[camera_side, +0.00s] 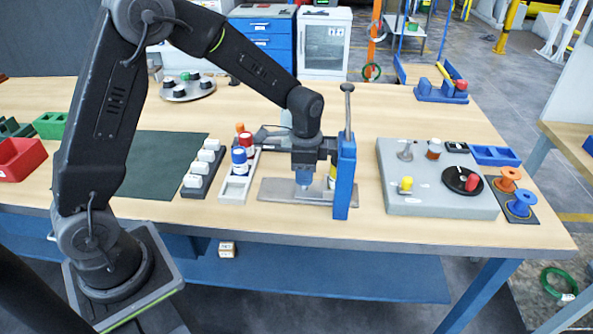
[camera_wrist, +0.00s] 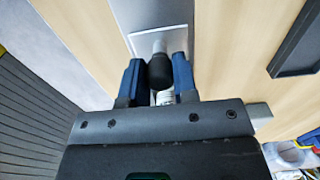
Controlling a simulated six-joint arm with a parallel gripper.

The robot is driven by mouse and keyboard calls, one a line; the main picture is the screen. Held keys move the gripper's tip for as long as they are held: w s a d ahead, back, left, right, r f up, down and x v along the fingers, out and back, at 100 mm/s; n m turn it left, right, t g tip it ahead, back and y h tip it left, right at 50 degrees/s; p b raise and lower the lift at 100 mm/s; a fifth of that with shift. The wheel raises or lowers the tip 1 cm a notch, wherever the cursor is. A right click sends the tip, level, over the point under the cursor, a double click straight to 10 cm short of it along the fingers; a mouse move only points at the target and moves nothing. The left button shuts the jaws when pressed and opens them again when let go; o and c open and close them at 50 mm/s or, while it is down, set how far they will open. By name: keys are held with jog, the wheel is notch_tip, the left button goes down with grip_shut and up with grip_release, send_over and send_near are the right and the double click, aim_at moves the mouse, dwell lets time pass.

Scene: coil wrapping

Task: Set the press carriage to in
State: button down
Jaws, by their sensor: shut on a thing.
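The press has a blue upright (camera_side: 343,180) with a grey lever (camera_side: 347,105) standing up above it. A flat grey metal base plate (camera_side: 275,190) lies at its foot on the bench; its grey metal also shows in the wrist view (camera_wrist: 150,12). My gripper (camera_side: 304,180) reaches down over the plate, just left of the upright. In the wrist view my gripper (camera_wrist: 159,78) has its two blue fingers closed on a black knob (camera_wrist: 160,70) on a short pale stem. The side view hides the knob and most of the carriage behind my gripper. I cannot tell how far in the carriage sits.
Left of the press are a pale tray (camera_side: 235,188) with blue and red-topped pieces and a dark rack (camera_side: 197,180) with white pieces. To the right is a grey fixture block (camera_side: 440,200) with spools beside it. Bare wood lies between press and block.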

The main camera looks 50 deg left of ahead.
jog(key=shift+w+d, duration=0.5)
jog(key=shift+w, duration=0.05)
jog(key=c, duration=0.9)
grip_release()
notch_tip(320, 180, up, 14)
jog(key=shift+f, duration=0.1)
